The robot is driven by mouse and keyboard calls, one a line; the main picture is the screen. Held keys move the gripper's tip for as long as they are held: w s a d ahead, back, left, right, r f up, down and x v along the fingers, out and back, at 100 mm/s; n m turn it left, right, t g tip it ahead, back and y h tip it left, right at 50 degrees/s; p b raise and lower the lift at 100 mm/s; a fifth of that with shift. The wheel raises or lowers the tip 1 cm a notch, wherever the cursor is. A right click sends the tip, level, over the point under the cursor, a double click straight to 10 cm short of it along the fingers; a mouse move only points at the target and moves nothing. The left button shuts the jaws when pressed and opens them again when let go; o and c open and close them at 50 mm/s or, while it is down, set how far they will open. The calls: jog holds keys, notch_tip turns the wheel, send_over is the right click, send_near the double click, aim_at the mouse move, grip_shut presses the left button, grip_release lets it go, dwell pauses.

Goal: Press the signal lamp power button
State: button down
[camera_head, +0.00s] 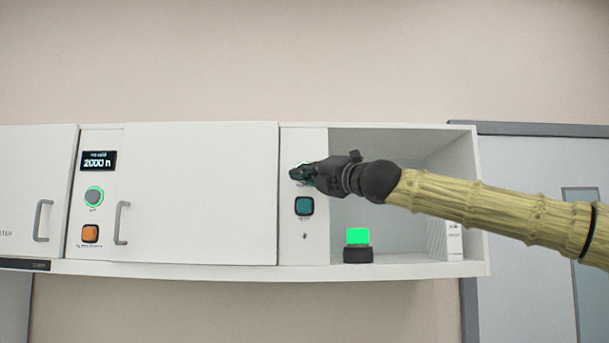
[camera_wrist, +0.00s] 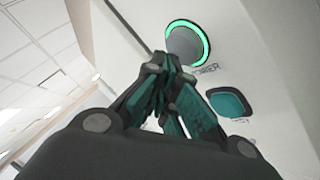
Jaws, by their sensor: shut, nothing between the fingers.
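The power button (camera_wrist: 184,46) is round and grey with a glowing green ring, and part of a "POWER" label shows beside it in the wrist view. In the head view my gripper mostly covers it. My gripper (camera_head: 297,172) is shut and empty, its fingertips in front of the panel at the button. In the wrist view the closed fingertips (camera_wrist: 167,64) lie close to the button's lower edge; I cannot tell if they touch it. The signal lamp (camera_head: 357,238) glows green on a black base in the open shelf.
A teal square button (camera_head: 304,206) sits just below the power button. A white box (camera_head: 454,241) stands at the shelf's right end. To the left are a closed cabinet door (camera_head: 200,190) and a panel with a display (camera_head: 98,161), a green-ringed knob (camera_head: 94,196) and an orange button (camera_head: 90,233).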

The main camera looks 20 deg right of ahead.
jog(key=shift+s+a, duration=0.1)
jog(key=shift+s, duration=0.25)
jog(key=s+b, duration=0.1)
jog(key=s, duration=0.1)
jog(key=s+a+b, duration=0.1)
jog(key=s+b, duration=0.1)
jog(key=s, duration=0.1)
jog(key=shift+s+a, duration=0.3)
jog(key=shift+s, duration=0.05)
dwell(0.4)
